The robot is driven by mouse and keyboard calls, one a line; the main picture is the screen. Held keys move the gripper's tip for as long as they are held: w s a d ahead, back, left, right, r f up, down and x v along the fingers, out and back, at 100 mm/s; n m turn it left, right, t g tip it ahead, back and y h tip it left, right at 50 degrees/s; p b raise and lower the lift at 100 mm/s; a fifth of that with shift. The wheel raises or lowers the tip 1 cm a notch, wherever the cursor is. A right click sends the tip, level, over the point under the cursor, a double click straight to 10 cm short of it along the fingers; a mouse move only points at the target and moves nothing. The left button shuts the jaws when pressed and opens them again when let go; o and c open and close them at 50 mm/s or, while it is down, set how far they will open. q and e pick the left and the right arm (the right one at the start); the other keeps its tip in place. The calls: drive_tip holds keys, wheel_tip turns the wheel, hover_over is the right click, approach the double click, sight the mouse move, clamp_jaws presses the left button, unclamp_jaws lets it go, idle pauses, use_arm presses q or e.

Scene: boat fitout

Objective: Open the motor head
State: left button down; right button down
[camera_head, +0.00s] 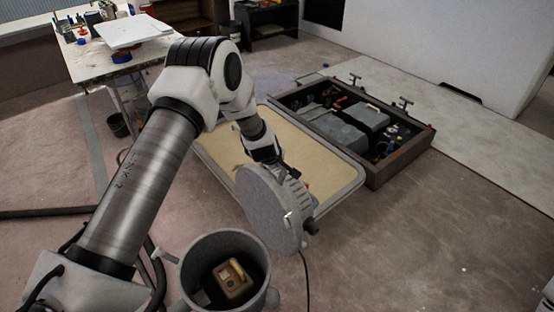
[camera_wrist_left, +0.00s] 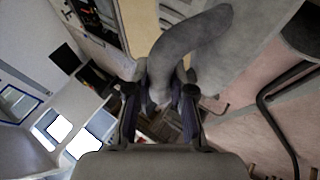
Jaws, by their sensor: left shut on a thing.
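A round grey lid-like motor head (camera_head: 270,212) hangs tilted, nearly on edge, in the head view. My left gripper (camera_wrist_left: 160,100) is shut on its curved grey handle (camera_wrist_left: 185,42), which runs between the fingers in the left wrist view. In the head view the fingers are mostly hidden behind the lid. A grey round housing (camera_head: 190,262) stands open at the bottom of the head view, below and left of the lid and apart from it. A small yellow boxy thing (camera_head: 234,278) sits inside it. My right gripper is not in view.
A tan-topped panel with a grey rim (camera_head: 222,152) lies behind the lid. Beside it is an open dark crate (camera_head: 408,163) holding tools and grey cases. A cluttered table (camera_head: 88,66) stands at the back left. The floor at the right is clear.

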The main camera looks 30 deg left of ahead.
use_arm(q)
drive_tip(key=shift+w, duration=0.2)
drive_tip(key=c, duration=1)
unclamp_jaws()
drive_tip(key=shift+s, duration=0.1)
drive_tip(key=v, duration=1.2)
